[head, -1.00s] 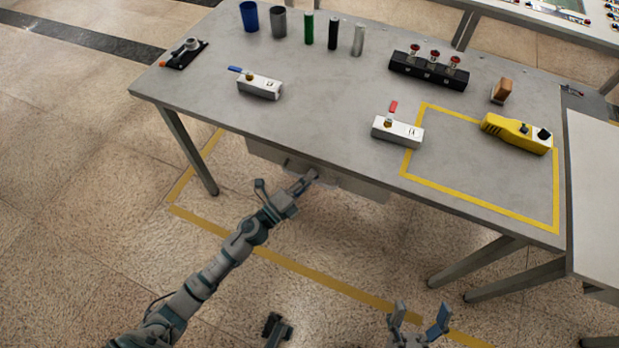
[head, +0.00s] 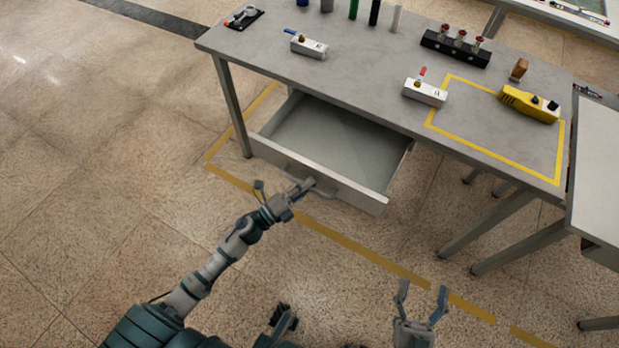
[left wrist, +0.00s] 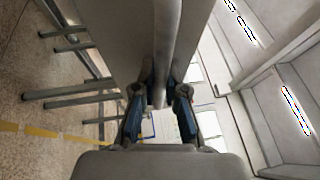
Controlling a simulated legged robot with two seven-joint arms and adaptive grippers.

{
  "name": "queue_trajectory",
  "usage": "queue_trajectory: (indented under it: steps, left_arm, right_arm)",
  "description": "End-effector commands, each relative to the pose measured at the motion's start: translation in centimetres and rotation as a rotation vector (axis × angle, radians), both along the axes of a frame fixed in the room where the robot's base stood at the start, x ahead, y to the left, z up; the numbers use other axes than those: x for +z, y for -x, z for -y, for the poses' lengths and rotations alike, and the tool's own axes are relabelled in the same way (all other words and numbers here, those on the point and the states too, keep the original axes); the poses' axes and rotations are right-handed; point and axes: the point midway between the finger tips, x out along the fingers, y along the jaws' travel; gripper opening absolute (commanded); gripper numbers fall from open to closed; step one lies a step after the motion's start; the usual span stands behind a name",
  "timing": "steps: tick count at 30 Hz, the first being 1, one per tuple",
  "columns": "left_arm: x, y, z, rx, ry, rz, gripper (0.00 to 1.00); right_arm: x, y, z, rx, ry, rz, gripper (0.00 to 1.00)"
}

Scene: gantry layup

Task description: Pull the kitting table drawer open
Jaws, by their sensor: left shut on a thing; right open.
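The kitting table (head: 370,70) is grey, and its drawer (head: 330,145) stands well out from under the top, showing an empty grey inside. A bar handle (head: 322,193) runs along the drawer front. My left gripper (head: 306,186) is shut on the handle in the head view. In the left wrist view the handle (left wrist: 167,50) passes between the fingers of my left gripper (left wrist: 159,100). My right gripper (head: 421,297) is open and empty, low in the head view, apart from the table.
On the table top are two white valve blocks (head: 308,46) (head: 425,93), a black rack with red knobs (head: 456,48), a yellow device (head: 529,104) and several cylinders at the back. A pale table (head: 598,165) stands at right. The floor before the drawer is clear.

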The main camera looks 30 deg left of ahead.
Motion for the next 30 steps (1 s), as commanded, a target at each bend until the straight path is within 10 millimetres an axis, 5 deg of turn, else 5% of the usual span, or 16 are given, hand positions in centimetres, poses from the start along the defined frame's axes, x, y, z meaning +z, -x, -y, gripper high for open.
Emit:
queue_trajectory:
  steps: [17,19,30]
  left_arm:
    - [-0.61,0.87,-0.54,0.012,-0.003,-0.011,0.00]
    - [-0.64,0.86,-0.57,0.013,-0.003,-0.012,0.22]
    - [-0.21,0.89,-0.51,0.010,-0.001,-0.004,0.22]
  right_arm:
    - [-0.73,-0.36,-0.15,0.000,0.018,-0.050,0.77]
    - [-0.73,-0.36,-0.14,0.000,0.018,-0.050,0.77]
    - [-0.70,-0.37,-0.13,0.000,0.018,-0.049,0.77]
